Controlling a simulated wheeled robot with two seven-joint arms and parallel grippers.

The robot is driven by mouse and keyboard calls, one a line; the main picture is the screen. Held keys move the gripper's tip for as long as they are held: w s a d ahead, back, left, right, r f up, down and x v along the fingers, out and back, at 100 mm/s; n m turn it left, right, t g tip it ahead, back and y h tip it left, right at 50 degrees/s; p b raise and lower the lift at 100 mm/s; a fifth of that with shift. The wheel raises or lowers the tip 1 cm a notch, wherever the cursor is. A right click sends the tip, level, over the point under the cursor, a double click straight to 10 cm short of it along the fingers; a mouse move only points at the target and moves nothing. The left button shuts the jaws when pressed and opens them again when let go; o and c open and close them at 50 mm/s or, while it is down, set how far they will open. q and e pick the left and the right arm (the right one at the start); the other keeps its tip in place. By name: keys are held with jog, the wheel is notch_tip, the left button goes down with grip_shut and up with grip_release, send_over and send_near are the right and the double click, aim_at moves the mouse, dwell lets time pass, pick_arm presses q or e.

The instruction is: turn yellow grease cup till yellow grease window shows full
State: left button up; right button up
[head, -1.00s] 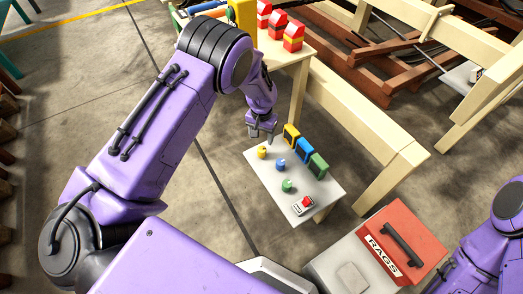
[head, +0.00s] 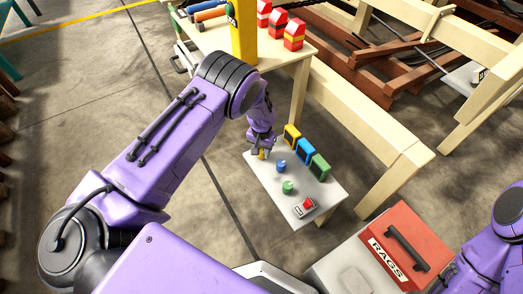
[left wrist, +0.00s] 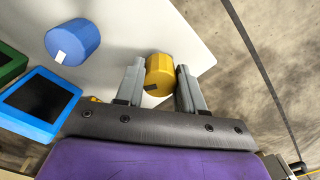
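The yellow grease cup (left wrist: 159,73) stands on the small pale table and shows a dark mark on its side in the left wrist view. My left gripper (head: 262,153) is down over it, pointing at the table. In the left wrist view its two fingers (left wrist: 162,88) stand on either side of the cup, with a thin gap visible at the right finger. The yellow grease window (head: 292,136) stands behind the cup; its dark face is too small to read. My right gripper is out of view.
A blue cup (head: 281,166) and a green cup (head: 288,187) stand close by, before the blue window (head: 305,151) and green window (head: 319,167). A red switch (head: 307,204) is at the table's near end. A red rags box (head: 408,245) stands at right.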

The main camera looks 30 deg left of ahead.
aim_at(261, 150)
pick_arm(q)
jog(key=shift+m+p, duration=0.4)
jog(key=shift+m, duration=0.7)
jog(key=shift+s+m, duration=0.1)
jog(key=shift+m, duration=1.7)
jog(key=shift+a+f, duration=0.1)
jog(key=o, duration=1)
jog(key=shift+o, duration=0.2)
notch_tip(261, 150, up, 11)
jog(key=p, duration=0.3)
jog(key=shift+f, duration=0.2)
